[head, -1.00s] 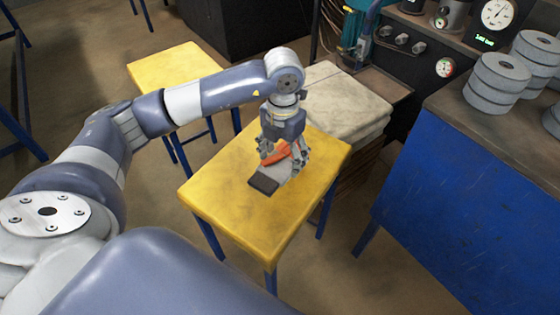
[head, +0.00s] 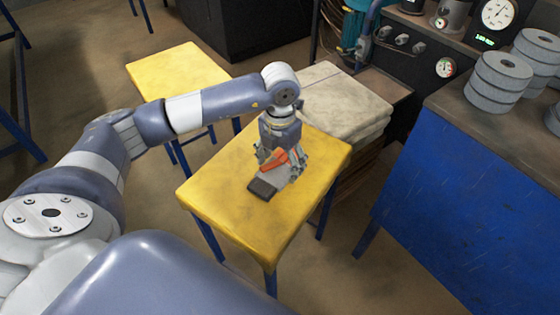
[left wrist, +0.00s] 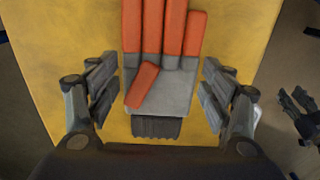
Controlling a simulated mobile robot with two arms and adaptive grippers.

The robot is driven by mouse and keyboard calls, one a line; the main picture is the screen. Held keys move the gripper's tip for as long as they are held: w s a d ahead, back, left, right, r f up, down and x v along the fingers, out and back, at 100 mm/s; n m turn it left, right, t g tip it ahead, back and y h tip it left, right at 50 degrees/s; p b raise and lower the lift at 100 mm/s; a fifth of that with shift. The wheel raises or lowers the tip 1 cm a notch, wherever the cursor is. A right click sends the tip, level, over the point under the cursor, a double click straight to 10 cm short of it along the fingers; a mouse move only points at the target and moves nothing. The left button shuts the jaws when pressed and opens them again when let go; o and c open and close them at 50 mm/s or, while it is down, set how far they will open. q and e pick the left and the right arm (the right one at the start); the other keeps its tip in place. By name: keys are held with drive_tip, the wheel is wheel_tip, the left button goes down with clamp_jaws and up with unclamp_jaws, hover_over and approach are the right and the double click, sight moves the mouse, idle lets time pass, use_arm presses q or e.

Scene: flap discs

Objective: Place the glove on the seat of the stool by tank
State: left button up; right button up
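The glove has orange fingers, a grey palm and a dark cuff. It lies on the yellow seat of the nearer stool (head: 230,205), its cuff (head: 262,189) toward the lower left in the head view. My left gripper (head: 281,163) is over it and hides part of it. In the left wrist view the glove (left wrist: 165,85) is between the two finger pairs of the left gripper (left wrist: 160,92), with yellow seat showing on both sides; the fingers are open. A dark shape at the right edge there looks like my right gripper (left wrist: 299,112), small and unclear.
A second yellow stool (head: 175,68) stands behind to the left. A pale stack of sacks (head: 345,100) is behind the nearer stool. A teal tank-like machine (head: 352,28) is at the back. A blue bench (head: 470,210) with grey disc stacks (head: 500,80) is on the right.

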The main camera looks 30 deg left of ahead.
sight(280, 167)
use_arm(q)
drive_tip(key=shift+o, duration=0.3)
drive_tip(key=shift+r, duration=0.1)
use_arm(e)
drive_tip(key=shift+w+r, duration=0.25)
use_arm(q)
wheel_tip(280, 167, up, 12)
drive_tip(key=p, duration=0.1)
drive_tip(key=shift+p, duration=0.35)
use_arm(e)
wheel_tip(280, 167, down, 6)
drive_tip(key=s, duration=0.2)
